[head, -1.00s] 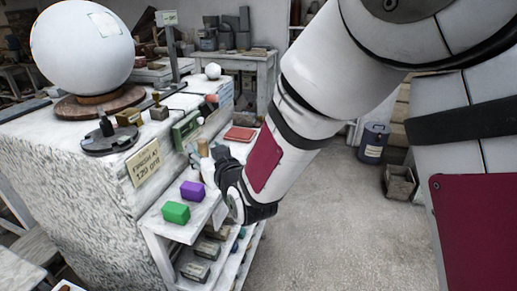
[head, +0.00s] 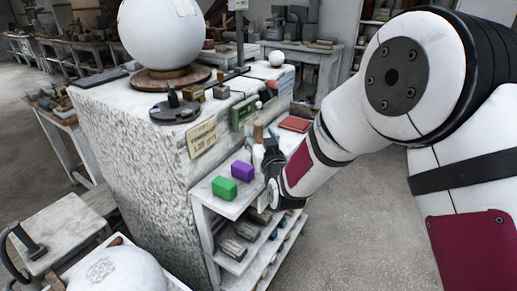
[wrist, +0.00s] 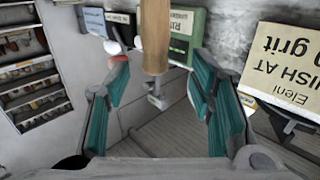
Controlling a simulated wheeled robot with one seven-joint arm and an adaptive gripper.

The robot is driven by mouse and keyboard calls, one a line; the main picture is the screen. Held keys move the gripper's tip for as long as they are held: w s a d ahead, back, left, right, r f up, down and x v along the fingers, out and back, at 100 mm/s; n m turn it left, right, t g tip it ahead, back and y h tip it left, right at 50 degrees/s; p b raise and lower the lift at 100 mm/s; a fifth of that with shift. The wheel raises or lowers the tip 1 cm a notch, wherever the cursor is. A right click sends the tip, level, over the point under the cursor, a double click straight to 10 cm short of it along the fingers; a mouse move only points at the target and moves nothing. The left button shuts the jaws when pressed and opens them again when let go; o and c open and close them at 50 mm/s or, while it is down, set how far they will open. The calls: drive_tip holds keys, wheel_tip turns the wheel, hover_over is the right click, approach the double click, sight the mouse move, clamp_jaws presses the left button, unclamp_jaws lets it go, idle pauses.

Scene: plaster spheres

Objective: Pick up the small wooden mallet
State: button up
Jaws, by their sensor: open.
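An upright tan wooden piece (head: 258,131), which looks like the mallet, stands on the white shelf unit's top beside the stone block. Its lower part is pale and partly hidden by my gripper (head: 270,160). In the wrist view, which shows the scene upside down, the wooden piece (wrist: 155,35) enters from the top edge between the two teal-padded fingers of my gripper (wrist: 160,65). The fingers are spread apart, and I see no contact with the wood. The rest of the piece is out of that picture, so I cannot tell its head's shape.
A green block (head: 224,188) and a purple block (head: 243,170) lie on the shelf top (head: 236,208) close by. A green box (head: 244,112) and a sign (head: 203,138) are at the stone block (head: 130,145). The floor (head: 350,230) at right is clear.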

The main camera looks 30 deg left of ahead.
sight(259, 129)
drive_tip(key=shift+x, duration=2.6)
drive_tip(key=shift+w+d+f, duration=0.15)
clamp_jaws()
